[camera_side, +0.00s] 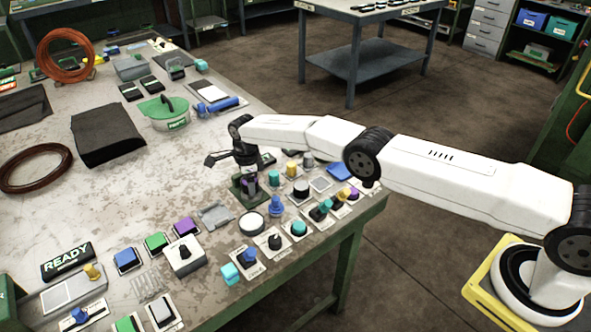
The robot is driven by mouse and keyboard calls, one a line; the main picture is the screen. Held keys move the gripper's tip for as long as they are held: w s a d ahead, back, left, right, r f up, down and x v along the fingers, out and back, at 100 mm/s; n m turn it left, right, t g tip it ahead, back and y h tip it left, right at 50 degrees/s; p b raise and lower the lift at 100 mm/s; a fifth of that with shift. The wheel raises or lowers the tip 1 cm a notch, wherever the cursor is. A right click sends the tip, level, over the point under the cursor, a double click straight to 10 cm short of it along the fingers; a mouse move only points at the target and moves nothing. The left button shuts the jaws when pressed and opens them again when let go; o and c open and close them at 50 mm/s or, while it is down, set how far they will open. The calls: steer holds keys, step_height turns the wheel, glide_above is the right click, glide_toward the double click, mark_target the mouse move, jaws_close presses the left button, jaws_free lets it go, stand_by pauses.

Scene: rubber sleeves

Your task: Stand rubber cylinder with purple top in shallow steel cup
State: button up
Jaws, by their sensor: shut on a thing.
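My gripper (247,171) points down over the right part of the workbench, near its front edge. It is shut on a small dark piece with a purple patch (249,183), which I take to be the rubber cylinder. The fingers hide much of it. The piece is low over a dark green square base (250,193); I cannot tell whether it touches. A shallow round pale dish with a dark rim (252,223) sits just in front, perhaps the steel cup, but it is too small to be sure.
Small parts crowd around the gripper: a blue knob (276,206), a black round piece with a pale top (301,188) and a grey bracket (215,215). A green-lidded container (165,111) and a dark cloth (106,137) lie farther back. Bare bench (130,195) shows to the left.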

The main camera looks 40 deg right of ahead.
steer(key=shift+f, duration=0.6)
steer(key=o, duration=1)
steer(key=shift+r, duration=0.3)
step_height(320, 180, up, 12)
steer(key=shift+f, duration=0.25)
steer(key=shift+r, duration=0.1)
stand_by(0.3)
